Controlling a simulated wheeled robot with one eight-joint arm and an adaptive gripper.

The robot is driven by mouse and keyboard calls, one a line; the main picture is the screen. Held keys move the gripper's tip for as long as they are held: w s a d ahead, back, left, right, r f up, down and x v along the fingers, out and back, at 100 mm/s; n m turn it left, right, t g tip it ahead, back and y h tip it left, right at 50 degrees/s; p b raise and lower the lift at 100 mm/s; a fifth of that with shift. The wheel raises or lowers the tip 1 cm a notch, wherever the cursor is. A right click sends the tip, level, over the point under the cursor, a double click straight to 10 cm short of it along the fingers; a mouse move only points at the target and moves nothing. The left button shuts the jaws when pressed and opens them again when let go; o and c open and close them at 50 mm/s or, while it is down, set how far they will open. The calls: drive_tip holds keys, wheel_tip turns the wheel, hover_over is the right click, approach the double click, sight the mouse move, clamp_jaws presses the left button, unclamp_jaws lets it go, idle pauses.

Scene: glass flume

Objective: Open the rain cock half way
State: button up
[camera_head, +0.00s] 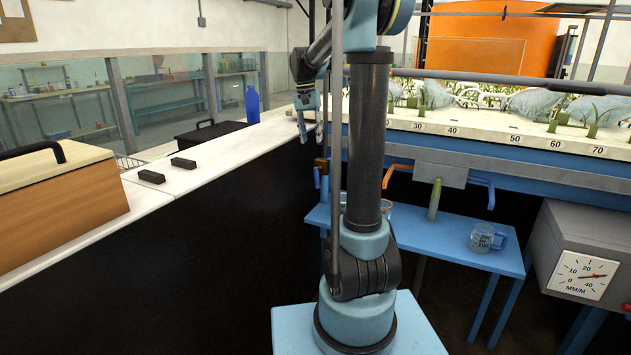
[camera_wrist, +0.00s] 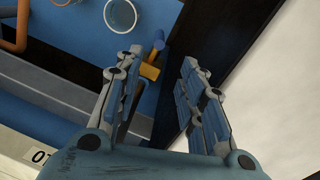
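A small brass cock (camera_head: 321,164) with a blue part hanging below it shows left of my arm in the head view, beside the dark side of the counter. In the wrist view a brass body (camera_wrist: 150,71) with a blue handle (camera_wrist: 157,42) lies between and beyond my fingertips. I take this for the rain cock, but no label shows. My gripper (camera_head: 310,133) points down above it. In the wrist view my gripper (camera_wrist: 157,66) is open, its fingers apart with nothing held. The exact gap to the cock and the handle's setting cannot be told.
A blue bench (camera_head: 430,240) bears a measuring jug (camera_head: 482,239); another cup (camera_wrist: 121,14) shows in the wrist view. A grey block with orange and blue pipes (camera_head: 440,174) hangs above. A gauge box (camera_head: 583,275) stands right. The white counter (camera_head: 215,160) borders the left.

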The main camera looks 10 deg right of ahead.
sight(316, 173)
drive_tip(key=f, duration=0.5)
drive_tip(key=d+f, duration=0.1)
drive_tip(key=f, duration=0.5)
drive_tip(key=d+f, duration=0.1)
drive_tip(key=f, duration=0.5)
drive_tip(key=shift+s+f, duration=0.1)
drive_tip(key=shift+s, duration=0.3)
